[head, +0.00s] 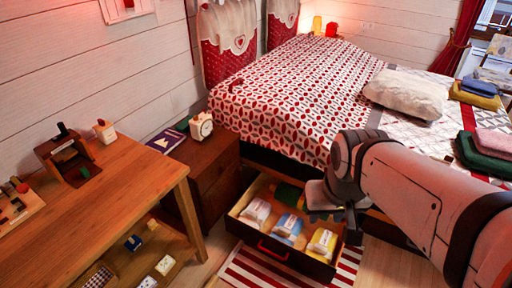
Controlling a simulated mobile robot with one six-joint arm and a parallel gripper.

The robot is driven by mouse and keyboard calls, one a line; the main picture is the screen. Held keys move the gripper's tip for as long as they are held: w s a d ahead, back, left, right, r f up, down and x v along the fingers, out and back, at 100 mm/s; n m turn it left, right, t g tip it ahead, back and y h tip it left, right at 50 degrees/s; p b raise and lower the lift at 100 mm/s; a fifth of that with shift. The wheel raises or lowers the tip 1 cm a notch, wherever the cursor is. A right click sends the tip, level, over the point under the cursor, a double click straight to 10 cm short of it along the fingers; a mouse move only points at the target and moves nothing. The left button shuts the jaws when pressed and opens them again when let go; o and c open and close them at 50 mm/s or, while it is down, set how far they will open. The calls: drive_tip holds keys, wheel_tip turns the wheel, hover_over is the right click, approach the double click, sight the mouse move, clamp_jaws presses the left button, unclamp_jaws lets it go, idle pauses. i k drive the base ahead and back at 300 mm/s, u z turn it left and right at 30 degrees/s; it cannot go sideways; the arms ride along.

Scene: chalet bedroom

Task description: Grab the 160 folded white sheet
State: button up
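An open drawer (259,249) under the bed holds several folded bundles with pale bands. A whitish folded bundle (255,213) lies at its left, a blue and white one (288,229) in the middle and a yellow one (322,243) at the right. The writing on the bands is too small to read, so I cannot tell which one is marked 160. A dark green item (288,194) lies behind them. My gripper (325,213) is over the right back part of the drawer, partly hidden by my arm; its opening cannot be made out.
The bed (290,95) with a patterned cover stands behind the drawer, with a puffy white bundle (407,93) and folded cloths (490,145) on it. A nightstand (211,170) and wooden desk (120,190) stand left. A striped rug (245,272) lies in front.

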sight(254, 215)
drive_tip(key=i, duration=0.85)
drive_tip(key=u, duration=0.05)
